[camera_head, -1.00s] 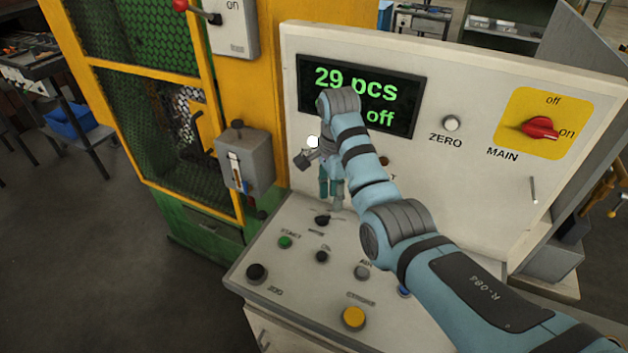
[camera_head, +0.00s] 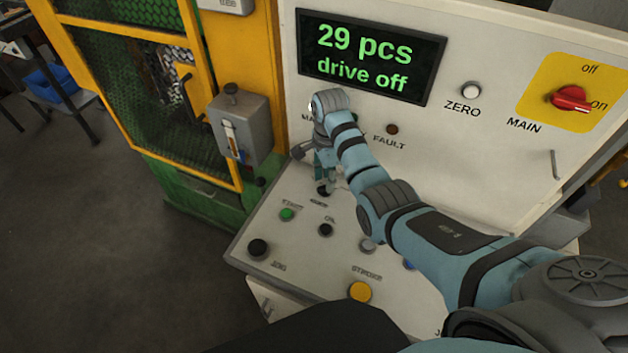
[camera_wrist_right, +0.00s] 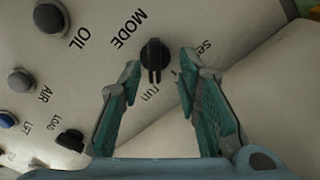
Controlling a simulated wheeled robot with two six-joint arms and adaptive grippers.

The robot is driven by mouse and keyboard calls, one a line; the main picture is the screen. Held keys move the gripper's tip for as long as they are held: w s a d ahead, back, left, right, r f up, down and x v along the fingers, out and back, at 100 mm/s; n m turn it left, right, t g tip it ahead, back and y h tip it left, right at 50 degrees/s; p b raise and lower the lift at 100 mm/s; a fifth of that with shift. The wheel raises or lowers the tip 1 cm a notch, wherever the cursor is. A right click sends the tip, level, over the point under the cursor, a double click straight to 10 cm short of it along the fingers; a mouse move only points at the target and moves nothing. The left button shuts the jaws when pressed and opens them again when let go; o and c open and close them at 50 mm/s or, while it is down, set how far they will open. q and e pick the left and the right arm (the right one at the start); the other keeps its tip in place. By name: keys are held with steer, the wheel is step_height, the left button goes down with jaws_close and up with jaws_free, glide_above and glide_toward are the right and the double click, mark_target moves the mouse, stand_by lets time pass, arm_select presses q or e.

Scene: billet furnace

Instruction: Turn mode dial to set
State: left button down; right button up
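The black mode dial (camera_wrist_right: 155,55) is on the sloping panel, in the upper middle of the right wrist view. Its ridge points down in that view, toward the "run" label; the "set" label lies to its right. In the head view the dial (camera_head: 323,190) shows partly below my right gripper (camera_head: 325,172). In the wrist view the right gripper (camera_wrist_right: 158,70) is open, with one fingertip on each side of the dial and small gaps visible. My left gripper is not in view.
The panel (camera_head: 290,250) also has a green button (camera_head: 287,214), black OIL knob (camera_head: 326,230) and yellow button (camera_head: 360,292). The display (camera_head: 370,58) reads "29 pcs drive off". A red MAIN switch (camera_head: 571,98) is at right. A lever box (camera_head: 240,127) stands left.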

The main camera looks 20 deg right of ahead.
steer(key=shift+s+f, duration=0.1)
steer(key=shift+f, duration=0.4)
steer(key=shift+s+f, duration=0.1)
steer(key=shift+s, duration=0.2)
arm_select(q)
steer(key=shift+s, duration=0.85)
arm_select(e)
steer(key=shift+w, duration=0.15)
jaws_close()
steer(key=shift+n, duration=0.4)
steer(key=n, duration=0.4)
steer(key=shift+w, duration=0.15)
steer(key=n, duration=0.4)
steer(key=shift+a+n, duration=0.1)
steer(key=shift+n, duration=0.3)
steer(key=n, duration=0.4)
steer(key=shift+w, duration=0.1)
steer(key=shift+a+n, duration=0.1)
steer(key=shift+n, duration=2.1)
